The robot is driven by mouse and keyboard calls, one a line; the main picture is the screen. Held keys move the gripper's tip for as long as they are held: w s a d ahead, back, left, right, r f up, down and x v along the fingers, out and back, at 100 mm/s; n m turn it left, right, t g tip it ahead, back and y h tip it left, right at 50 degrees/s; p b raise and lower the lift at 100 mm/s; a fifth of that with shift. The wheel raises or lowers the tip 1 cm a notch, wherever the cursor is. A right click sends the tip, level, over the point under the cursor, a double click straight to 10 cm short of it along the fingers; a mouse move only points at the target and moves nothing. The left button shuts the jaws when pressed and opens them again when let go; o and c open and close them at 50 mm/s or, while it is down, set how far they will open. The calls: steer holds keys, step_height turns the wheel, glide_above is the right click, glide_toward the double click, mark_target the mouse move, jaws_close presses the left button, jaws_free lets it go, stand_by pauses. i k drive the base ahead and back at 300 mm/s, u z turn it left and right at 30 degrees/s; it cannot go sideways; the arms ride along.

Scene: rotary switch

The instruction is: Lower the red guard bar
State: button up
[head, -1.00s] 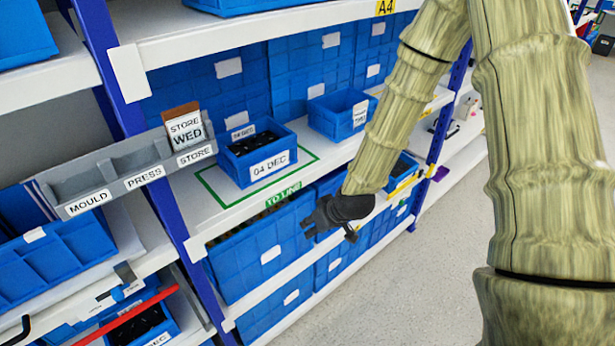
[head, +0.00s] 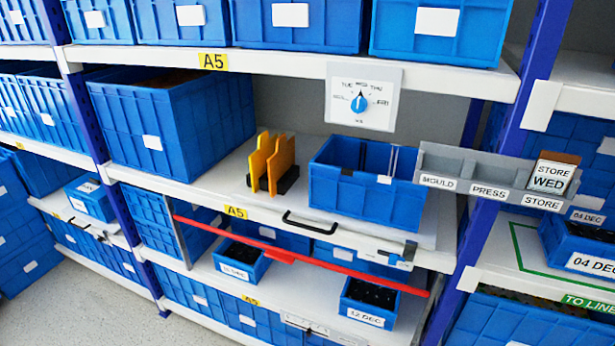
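The red guard bar (head: 330,266) spans the bay below the A5 shelf in the head view. It runs roughly along the shelf's front edge, across the opening above the lower shelf. A small red tab (head: 284,255) sits near its middle. Its left end is near a thin grey upright (head: 181,241) and its right end is near the blue post. I cannot tell how either end is fastened. My gripper is out of view.
A black handle (head: 308,224) and a grey-and-blue latch (head: 402,256) sit at the shelf front above the bar. Small blue bins dated DEC (head: 368,318) stand behind it. A dial (head: 360,103) hangs above. Grey floor (head: 60,305) is clear at lower left.

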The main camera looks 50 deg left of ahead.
mark_target(288, 256)
steer(key=k, duration=0.7)
steer(key=u, duration=1.35)
steer(key=i, duration=0.5)
